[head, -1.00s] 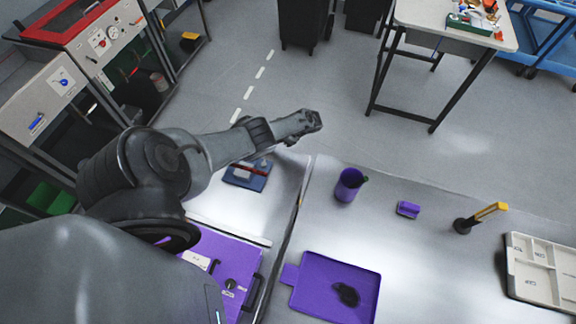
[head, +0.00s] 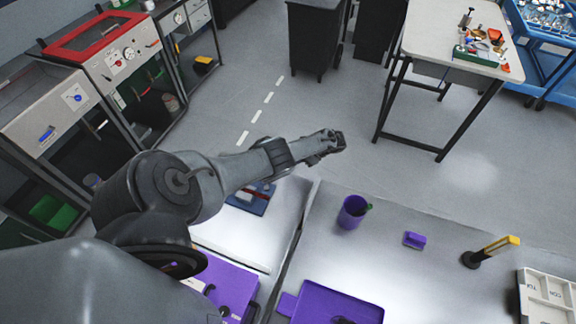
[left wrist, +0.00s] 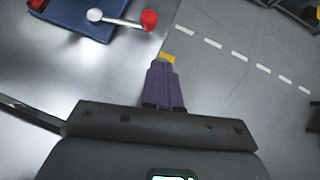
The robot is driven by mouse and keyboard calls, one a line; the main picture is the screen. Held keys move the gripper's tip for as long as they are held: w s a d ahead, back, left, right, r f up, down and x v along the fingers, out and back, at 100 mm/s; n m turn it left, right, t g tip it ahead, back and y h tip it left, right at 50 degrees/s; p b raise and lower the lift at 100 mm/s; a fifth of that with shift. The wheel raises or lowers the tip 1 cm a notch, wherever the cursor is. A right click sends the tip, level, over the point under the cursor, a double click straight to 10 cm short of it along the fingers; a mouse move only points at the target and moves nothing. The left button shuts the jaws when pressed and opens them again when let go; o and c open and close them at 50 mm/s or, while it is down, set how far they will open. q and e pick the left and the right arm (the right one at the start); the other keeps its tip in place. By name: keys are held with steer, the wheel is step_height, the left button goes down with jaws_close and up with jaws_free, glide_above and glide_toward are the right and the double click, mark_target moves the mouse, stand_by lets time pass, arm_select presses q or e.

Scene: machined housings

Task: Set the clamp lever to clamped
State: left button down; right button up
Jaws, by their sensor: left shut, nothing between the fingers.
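A clamp with a blue base (left wrist: 70,22) shows at the upper left of the left wrist view. Its pale metal lever (left wrist: 122,21) runs right from a round pivot to a red knob (left wrist: 149,20), which overhangs the base's edge. In the head view the blue base (head: 262,207) lies on the bench, partly hidden by my left arm. My left gripper (head: 335,143) reaches over it from the left. In the left wrist view my left gripper (left wrist: 166,62) is shut and empty, its fingertips just below and right of the red knob, apparently apart from it. My right gripper is not in view.
A purple cup (head: 352,213), a small purple block (head: 415,240), a yellow-handled black part (head: 490,252) and a purple tray (head: 372,306) sit on the bench to the right. A purple panel (head: 232,283) is nearer. Open floor lies beyond the bench.

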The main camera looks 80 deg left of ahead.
arm_select(q)
steer(key=w+r, duration=0.4)
steer(key=shift+w+d+r+b, duration=0.3)
steer(key=shift+d+r+b, duration=0.05)
stand_by(0.3)
steer(key=d+m+t+p, duration=0.1)
steer(key=d+t+p, duration=0.6)
steer(key=d, duration=1.8)
steer(key=s+d+r+n+t+h+p, duration=0.1)
steer(key=s+d+r+t+p, duration=0.1)
steer(key=s+d+r, duration=0.3)
steer(key=s+d+r+n+t+h+p, duration=0.2)
steer(key=s+d+r, duration=0.3)
steer(key=d+r, duration=0.7)
step_height(320, 180, up, 4)
steer(key=shift+s+r+t+h+p, duration=0.15)
steer(key=shift+s+t+h+p, duration=0.2)
steer(key=shift+t, duration=0.35)
